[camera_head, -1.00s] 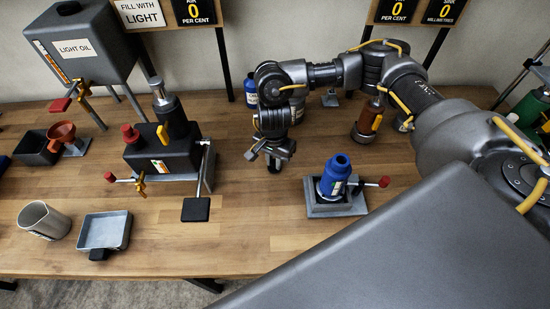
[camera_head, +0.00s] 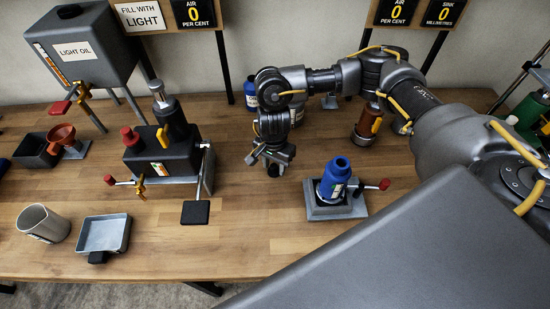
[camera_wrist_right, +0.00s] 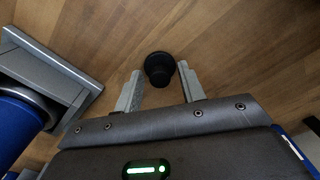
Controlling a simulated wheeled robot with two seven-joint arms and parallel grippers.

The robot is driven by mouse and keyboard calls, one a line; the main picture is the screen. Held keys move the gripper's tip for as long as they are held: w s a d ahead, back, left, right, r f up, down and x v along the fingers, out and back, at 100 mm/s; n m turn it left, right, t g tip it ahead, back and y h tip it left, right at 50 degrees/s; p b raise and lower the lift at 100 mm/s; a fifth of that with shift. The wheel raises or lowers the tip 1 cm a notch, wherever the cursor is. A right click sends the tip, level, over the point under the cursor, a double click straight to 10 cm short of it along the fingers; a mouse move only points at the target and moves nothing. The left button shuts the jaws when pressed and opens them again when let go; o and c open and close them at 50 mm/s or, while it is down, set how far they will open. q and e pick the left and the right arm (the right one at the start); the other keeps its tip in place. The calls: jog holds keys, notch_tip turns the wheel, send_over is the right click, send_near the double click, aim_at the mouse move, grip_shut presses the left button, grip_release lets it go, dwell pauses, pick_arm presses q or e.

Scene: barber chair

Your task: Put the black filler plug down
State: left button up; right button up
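The black filler plug (camera_head: 273,170) stands on the wooden bench below my right gripper (camera_head: 274,155), in the middle of the head view. In the right wrist view the plug (camera_wrist_right: 159,69) shows as a round black piece between the two fingertips of my right gripper (camera_wrist_right: 159,82). A narrow gap shows on each side of it, so the fingers are open and apart from it. The blue bottle jack (camera_head: 335,180) stands in a grey tray to the right of the gripper. My left gripper is not in view.
A black pump unit (camera_head: 162,155) with a lever pad (camera_head: 195,212) stands to the left. A brown-red cylinder (camera_head: 367,125) stands behind the jack. The bench front of the plug is clear.

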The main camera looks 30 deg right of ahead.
aim_at(274, 166)
notch_tip(274, 166, up, 12)
jog(key=b, duration=0.2)
jog(key=shift+r, duration=0.2)
dwell(0.5)
